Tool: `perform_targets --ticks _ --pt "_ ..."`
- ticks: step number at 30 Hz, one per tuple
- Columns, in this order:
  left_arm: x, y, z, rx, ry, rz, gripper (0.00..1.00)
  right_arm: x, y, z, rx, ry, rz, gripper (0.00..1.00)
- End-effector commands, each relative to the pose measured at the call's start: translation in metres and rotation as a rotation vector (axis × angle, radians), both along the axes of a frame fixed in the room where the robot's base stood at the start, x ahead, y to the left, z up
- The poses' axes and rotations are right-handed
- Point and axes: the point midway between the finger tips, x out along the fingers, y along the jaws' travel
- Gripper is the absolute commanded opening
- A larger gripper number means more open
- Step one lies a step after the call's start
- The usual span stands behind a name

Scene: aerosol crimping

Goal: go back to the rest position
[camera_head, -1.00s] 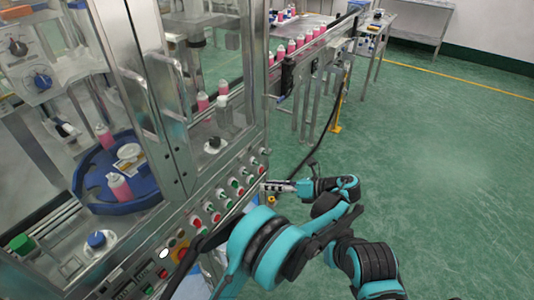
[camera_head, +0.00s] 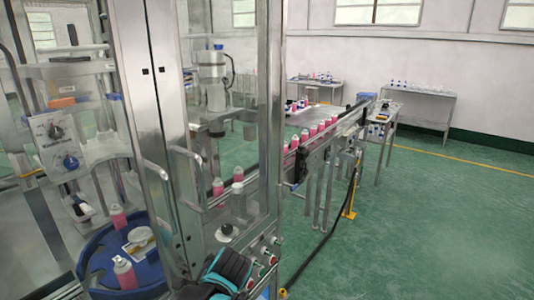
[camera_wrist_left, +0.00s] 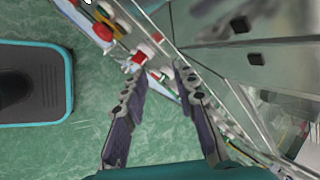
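My left gripper (camera_wrist_left: 160,72) shows in the left wrist view. Its two dark fingers are apart and nothing is between them. Beyond the fingertips is the machine's front edge with red and white buttons (camera_wrist_left: 137,57). I cannot tell whether the fingers touch the panel. In the head view, a teal and black part of my own arm shows at the bottom, in front of the button panel (camera_head: 262,262). No gripper shows in that view. My right gripper is not in view.
The crimping machine has glass doors in a steel frame (camera_head: 158,130). A blue rotary tray (camera_head: 150,283) inside holds pink cans (camera_head: 125,272). A conveyor (camera_head: 330,143) carries several pink cans toward the back. The green floor (camera_head: 440,230) at right is clear.

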Motion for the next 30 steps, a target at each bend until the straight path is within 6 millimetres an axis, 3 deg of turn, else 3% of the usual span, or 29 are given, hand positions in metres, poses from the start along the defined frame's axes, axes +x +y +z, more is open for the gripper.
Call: perform_targets --ticks 6,12,18,30 --pt "-0.068 0.022 -0.009 -0.395 -0.202 0.404 0.28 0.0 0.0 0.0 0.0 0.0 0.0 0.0" --pt "-0.11 0.024 -0.023 -0.718 -0.347 0.746 0.28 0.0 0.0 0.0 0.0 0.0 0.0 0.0" --pt "-0.125 0.023 -0.03 -0.873 -0.408 0.91 0.28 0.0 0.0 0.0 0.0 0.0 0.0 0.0" --pt "-0.125 0.023 -0.03 -0.888 -0.414 0.925 0.28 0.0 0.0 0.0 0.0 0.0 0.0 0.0"
